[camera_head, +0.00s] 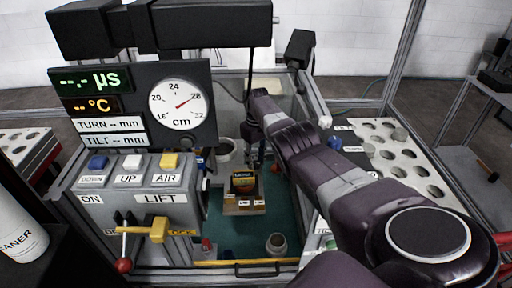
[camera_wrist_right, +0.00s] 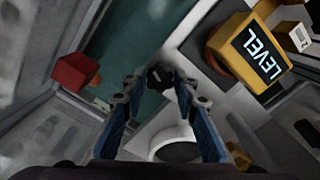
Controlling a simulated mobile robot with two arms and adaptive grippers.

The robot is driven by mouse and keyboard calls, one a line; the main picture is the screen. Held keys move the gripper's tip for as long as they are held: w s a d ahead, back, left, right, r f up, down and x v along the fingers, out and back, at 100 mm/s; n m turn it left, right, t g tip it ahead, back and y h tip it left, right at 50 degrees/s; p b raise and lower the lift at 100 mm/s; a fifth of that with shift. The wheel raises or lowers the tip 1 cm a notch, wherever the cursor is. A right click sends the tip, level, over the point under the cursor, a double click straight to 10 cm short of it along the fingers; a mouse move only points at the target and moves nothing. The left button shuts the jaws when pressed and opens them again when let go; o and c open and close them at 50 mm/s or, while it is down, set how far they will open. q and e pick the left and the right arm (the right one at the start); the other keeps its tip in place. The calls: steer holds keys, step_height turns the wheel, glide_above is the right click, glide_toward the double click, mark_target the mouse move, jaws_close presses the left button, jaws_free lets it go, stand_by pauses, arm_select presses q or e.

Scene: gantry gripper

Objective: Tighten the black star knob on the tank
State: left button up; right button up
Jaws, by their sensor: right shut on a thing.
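The black star knob (camera_wrist_right: 159,76) shows in the right wrist view, between the tips of my right gripper's fingers (camera_wrist_right: 160,88). The right gripper is shut on it. In the head view my right gripper (camera_head: 252,153) points down inside the tank (camera_head: 235,225), at its back middle, and the knob cannot be made out there. My left gripper is in neither view.
A yellow LEVEL device (camera_head: 243,181) stands on a block in front of my right gripper; it also shows in the wrist view (camera_wrist_right: 262,55). A white round cup (camera_head: 228,150) is close to the gripper's left. A control panel (camera_head: 150,195) and gauge (camera_head: 181,104) stand left. A perforated tray (camera_head: 385,150) lies right.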

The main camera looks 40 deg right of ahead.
steer(key=m, duration=0.4)
steer(key=shift+w+d+r+m, duration=0.1)
steer(key=shift+w+r+m, duration=0.1)
steer(key=shift+m, duration=0.1)
steer(key=m, duration=0.3)
steer(key=shift+m, duration=0.3)
steer(key=m, duration=0.4)
steer(key=shift+m, duration=0.3)
steer(key=m, duration=0.3)
steer(key=shift+s+d+m+p, duration=0.1)
steer(key=shift+m+p, duration=0.2)
steer(key=shift+p, duration=0.05)
steer(key=m, duration=0.4)
steer(key=shift+m, duration=0.3)
steer(key=m, duration=0.3)
steer(key=shift+m, duration=0.3)
steer(key=m, duration=0.3)
steer(key=shift+m, duration=2.1)
